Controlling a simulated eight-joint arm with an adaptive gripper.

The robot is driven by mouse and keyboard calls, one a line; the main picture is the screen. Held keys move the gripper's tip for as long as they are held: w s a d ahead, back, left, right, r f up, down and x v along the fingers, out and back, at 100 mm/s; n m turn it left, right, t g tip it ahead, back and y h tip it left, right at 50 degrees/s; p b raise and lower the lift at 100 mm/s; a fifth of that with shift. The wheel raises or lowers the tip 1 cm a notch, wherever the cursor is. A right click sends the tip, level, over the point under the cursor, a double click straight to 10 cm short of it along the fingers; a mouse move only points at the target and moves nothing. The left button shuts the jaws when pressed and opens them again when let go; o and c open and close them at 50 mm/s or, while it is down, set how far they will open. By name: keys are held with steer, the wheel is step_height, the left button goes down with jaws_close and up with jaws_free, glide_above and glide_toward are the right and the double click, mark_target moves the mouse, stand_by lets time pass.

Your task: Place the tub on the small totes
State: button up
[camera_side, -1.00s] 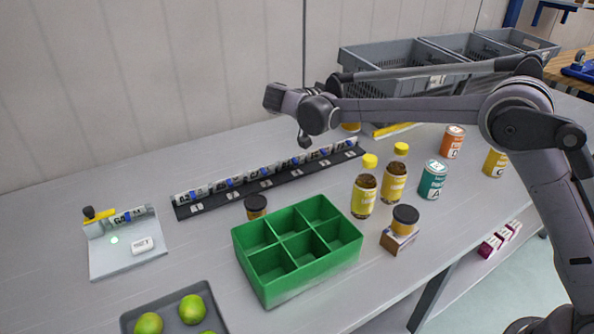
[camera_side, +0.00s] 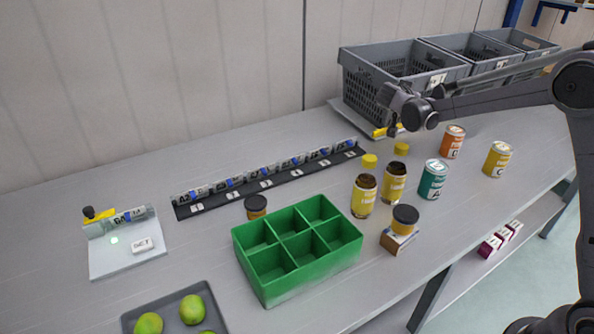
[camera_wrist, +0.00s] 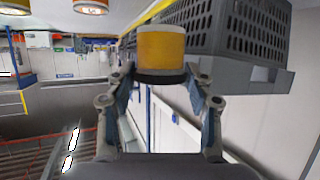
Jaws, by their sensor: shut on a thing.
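My gripper (camera_side: 391,128) is shut on an orange-yellow tub (camera_wrist: 161,50) with a dark lid, seen between the fingertips in the wrist view. In the side view the held tub is hard to make out. The gripper is in front of the nearest grey tote (camera_side: 355,75) of a row at the back right. In the wrist view a perforated grey tote (camera_wrist: 245,35) lies just behind and right of the held tub. I see no orange totes. Other dark-lidded tubs stand on the bench (camera_side: 256,206) and on a small cardboard box (camera_side: 404,218).
Two yellow-capped bottles (camera_side: 363,196) and several cans (camera_side: 433,180) stand on the bench below my gripper. A green divided box (camera_side: 318,271) is at front centre. A black rack (camera_side: 270,182) of labelled tubes runs along the back. Limes lie in a grey tray (camera_side: 215,316).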

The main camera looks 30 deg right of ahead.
steer(key=s+d+r+n+t+y, duration=0.1)
steer(key=s+d, duration=0.3)
steer(key=d, duration=0.6)
steer(key=s+d+n+t, duration=0.1)
steer(key=s+d, duration=0.4)
steer(key=d, duration=0.5)
steer(key=s+d+r, duration=0.3)
steer(key=s+d, duration=0.3)
steer(key=s, duration=0.1)
steer(key=s+d+r, duration=0.3)
steer(key=s+d, duration=0.3)
steer(key=d, duration=0.1)
steer(key=shift+a+f, duration=0.2)
steer(key=shift+f, duration=10.45)
steer(key=shift+f, duration=0.1)
steer(key=o, duration=1.1)
steer(key=shift+c, duration=0.2)
